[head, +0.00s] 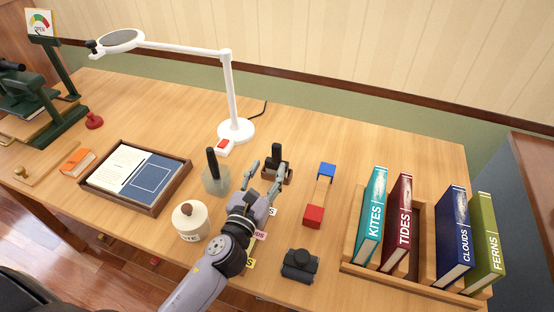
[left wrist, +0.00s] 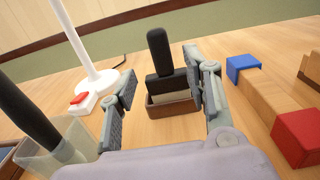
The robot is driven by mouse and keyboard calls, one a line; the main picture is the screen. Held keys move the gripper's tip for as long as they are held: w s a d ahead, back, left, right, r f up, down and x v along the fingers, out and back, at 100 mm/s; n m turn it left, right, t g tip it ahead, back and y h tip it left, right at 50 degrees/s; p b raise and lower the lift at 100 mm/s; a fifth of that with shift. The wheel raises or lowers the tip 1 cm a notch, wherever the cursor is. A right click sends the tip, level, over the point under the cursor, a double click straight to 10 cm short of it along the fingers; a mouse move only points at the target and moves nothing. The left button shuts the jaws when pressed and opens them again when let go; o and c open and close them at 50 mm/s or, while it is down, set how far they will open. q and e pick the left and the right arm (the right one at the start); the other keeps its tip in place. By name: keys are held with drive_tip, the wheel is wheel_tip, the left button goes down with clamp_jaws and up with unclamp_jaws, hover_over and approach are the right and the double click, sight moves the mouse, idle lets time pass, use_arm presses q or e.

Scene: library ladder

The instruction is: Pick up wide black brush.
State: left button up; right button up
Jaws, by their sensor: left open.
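The wide black brush (head: 275,154) stands upright in a small brown holder (head: 288,176). In the left wrist view the brush (left wrist: 160,52) has a rounded handle and a broad block head, with the holder (left wrist: 172,108) around its lower part. My left gripper (head: 264,177) is open, just in front of the brush in the head view. In the left wrist view its fingers (left wrist: 160,85) stand on either side of the brush head, with gaps visible. I cannot tell whether the head is fully between them. My right gripper is not in view.
A clear cup (head: 215,184) with another black-handled tool stands left of the gripper, near a lidded jar (head: 190,222). A white lamp (head: 236,130) rises behind. A blue-and-red-ended wooden block (head: 322,190) and a dark camera-like object (head: 299,265) lie right.

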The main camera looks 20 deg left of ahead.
sight(276, 155)
use_arm(q)
drive_tip(key=shift+w+r, duration=0.1)
drive_tip(key=shift+w, duration=0.95)
drive_tip(key=w, duration=0.3)
drive_tip(key=w+p, duration=0.1)
drive_tip(key=w, duration=0.1)
drive_tip(key=shift+d, duration=0.25)
drive_tip(key=shift+s+r, duration=0.1)
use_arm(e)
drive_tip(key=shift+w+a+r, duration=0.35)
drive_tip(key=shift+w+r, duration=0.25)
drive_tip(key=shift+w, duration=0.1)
use_arm(q)
drive_tip(key=shift+c, duration=0.2)
clamp_jaws()
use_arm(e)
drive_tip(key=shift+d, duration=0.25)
